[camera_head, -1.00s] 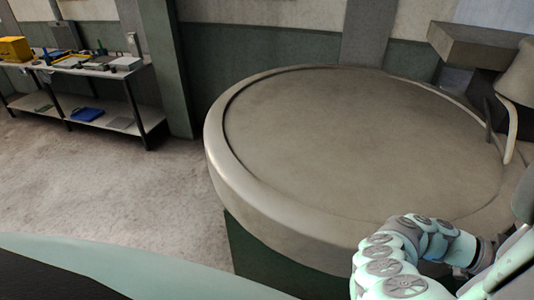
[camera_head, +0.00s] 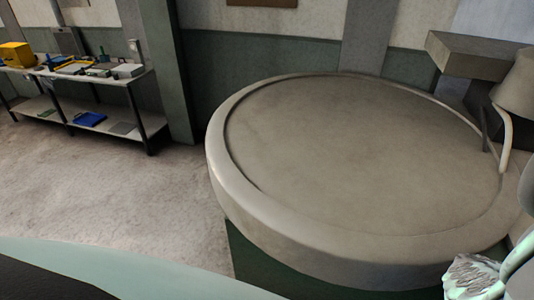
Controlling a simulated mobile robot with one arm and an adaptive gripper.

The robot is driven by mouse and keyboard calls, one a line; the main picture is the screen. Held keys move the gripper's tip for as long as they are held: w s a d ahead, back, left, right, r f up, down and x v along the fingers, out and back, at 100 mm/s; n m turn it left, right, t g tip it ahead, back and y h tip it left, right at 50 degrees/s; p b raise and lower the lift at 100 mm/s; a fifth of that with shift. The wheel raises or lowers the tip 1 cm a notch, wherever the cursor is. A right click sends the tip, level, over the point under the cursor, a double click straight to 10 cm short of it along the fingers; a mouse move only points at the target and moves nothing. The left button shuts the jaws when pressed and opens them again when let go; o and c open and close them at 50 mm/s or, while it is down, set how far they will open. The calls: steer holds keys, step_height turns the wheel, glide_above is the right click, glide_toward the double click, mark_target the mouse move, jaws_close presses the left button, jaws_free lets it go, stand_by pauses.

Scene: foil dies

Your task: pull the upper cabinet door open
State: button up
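No cabinet and no upper cabinet door can be made out in this view. Part of my arm shows at the lower right corner, cut off by the frame edge. My gripper itself is not in view, so its opening and anything in it cannot be seen.
A large round grey platform (camera_head: 360,150) with a raised rim fills the middle and right. A workbench (camera_head: 100,78) with a lower shelf stands at the back left, holding a yellow box (camera_head: 15,54) and tools. A green pillar (camera_head: 170,75) stands beside it. Floor (camera_head: 110,190) at left is clear.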

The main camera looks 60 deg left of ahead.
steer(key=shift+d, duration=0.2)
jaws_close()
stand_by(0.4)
